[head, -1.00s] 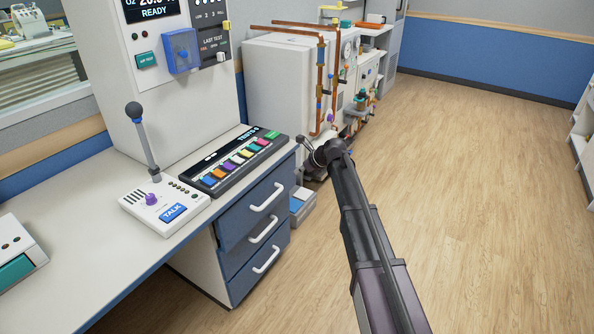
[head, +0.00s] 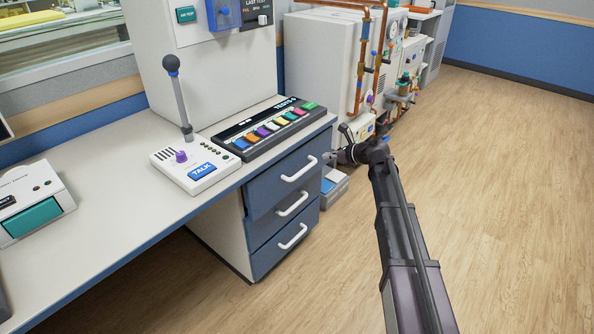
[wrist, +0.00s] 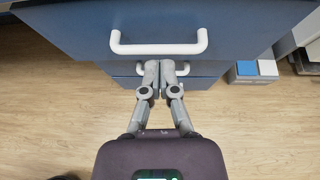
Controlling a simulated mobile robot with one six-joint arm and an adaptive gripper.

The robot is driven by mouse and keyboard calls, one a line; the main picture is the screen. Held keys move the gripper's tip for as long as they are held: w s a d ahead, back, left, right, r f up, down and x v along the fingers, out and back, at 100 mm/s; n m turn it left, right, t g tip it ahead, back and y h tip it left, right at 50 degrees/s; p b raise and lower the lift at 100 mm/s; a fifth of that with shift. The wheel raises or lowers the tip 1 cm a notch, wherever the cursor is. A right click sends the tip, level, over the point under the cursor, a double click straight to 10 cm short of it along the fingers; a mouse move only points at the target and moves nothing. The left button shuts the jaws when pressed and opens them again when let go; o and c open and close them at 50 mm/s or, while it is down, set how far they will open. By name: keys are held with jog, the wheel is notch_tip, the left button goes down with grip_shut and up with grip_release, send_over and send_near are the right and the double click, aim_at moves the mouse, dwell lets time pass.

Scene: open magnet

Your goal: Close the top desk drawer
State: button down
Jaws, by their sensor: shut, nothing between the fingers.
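The top desk drawer (head: 275,182) is a blue front with a white bar handle (head: 298,172), uppermost of three under the desk's right end. In the wrist view the top drawer (wrist: 75,35) fills the upper part and seems to stand out past the fronts below; how far is hard to tell. Its handle (wrist: 160,48) crosses the middle. My gripper (wrist: 167,68) is shut and empty, fingertips together just below the handle in that picture. I cannot tell whether they touch the drawer. In the head view my gripper (head: 333,157) is by the drawer front's right side.
The desk top (head: 100,225) holds a talk box with microphone (head: 195,165) and a colored-button panel (head: 270,130). A small grey-blue box (head: 333,186) stands on the floor right of the drawers. A white cabinet with pipes (head: 320,65) is behind. The floor at right is clear.

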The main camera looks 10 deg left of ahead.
aim_at(292, 157)
jog(key=s+d+f+t+y+b, duration=0.1)
jog(key=s+f+t+y+b, duration=0.2)
jog(key=b, duration=0.8)
jog(key=shift+s+f+m+y+b, duration=0.3)
jog(key=shift+s+f+y, duration=0.4)
jog(key=shift+s+f, duration=0.15)
jog(key=x, duration=1.4)
